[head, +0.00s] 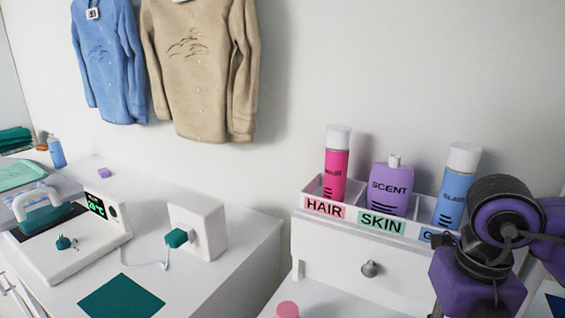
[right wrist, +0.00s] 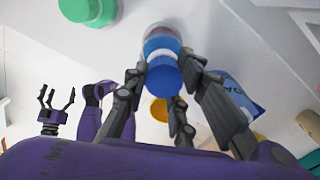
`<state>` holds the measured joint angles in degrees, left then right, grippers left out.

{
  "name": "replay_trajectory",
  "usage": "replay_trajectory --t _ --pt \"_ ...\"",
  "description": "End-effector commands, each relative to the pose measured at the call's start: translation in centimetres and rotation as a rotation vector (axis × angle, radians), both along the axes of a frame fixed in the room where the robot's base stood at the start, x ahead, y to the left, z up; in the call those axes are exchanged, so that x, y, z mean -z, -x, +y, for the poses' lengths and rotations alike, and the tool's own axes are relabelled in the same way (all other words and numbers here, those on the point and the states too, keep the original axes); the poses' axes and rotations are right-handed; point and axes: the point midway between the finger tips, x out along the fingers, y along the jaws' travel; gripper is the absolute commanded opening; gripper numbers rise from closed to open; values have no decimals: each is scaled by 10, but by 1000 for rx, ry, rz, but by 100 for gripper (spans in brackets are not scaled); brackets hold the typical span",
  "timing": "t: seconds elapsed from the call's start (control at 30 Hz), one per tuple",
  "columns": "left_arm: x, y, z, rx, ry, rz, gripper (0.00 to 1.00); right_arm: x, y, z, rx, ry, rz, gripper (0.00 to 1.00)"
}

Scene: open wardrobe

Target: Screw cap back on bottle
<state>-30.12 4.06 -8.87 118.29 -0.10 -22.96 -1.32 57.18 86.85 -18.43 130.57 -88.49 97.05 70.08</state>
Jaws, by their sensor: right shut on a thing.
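In the right wrist view my right gripper (right wrist: 165,65) is shut on a blue cap-like cylinder (right wrist: 163,77). A whitish band and a pinkish part show just beyond the blue end. I cannot tell whether the cap and the part behind it are joined or only lined up. My left gripper (right wrist: 55,98) shows small at the left of the right wrist view, fingers spread and empty. In the head view my right arm covers the lower right, and neither gripper's fingers show clearly. A pink rounded top (head: 287,310) is cut off by the bottom edge.
A labelled tray (head: 352,219) on a white drawer unit holds a pink bottle (head: 335,168), a purple SCENT bottle (head: 390,190) and a blue bottle (head: 457,190). A steam iron (head: 45,212) stands left. Two shirts hang behind. A green object (right wrist: 90,8) shows in the wrist view.

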Motion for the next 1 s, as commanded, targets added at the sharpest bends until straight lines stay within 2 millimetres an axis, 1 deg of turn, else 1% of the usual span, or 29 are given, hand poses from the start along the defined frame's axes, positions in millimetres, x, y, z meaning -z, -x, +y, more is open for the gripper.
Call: replay_trajectory --t 0.03,0.1,0.2,0.3,0.47,0.5,0.63,0.87,0.9,1.0 --pt "-1 0 0 0 0 -1 87 -1 -1 -5 80 15 -2 0" --pt "-2 -1 0 0 0 -1 87 0 -1 -5 173 15 -2 0" --pt "-2 -1 0 0 0 -2 87 0 -1 -5 259 16 0 0" --pt "-2 0 0 0 0 -1 87 1 -1 -6 288 16 0 0" --pt "-2 0 0 -1 -1 0 87 1 0 -6 288 17 1 0" --pt "-2 1 0 -1 -1 1 87 1 0 -5 288 17 2 29" --pt "-2 1 1 -1 -1 2 87 1 0 -5 285 15 3 45" --pt "-2 2 0 -1 -1 2 87 1 0 -3 280 8 2 45" --pt "-2 2 0 -1 -1 2 87 1 1 -2 280 8 2 50" --pt "-1 2 0 -1 -1 2 87 1 1 -2 279 7 3 50"
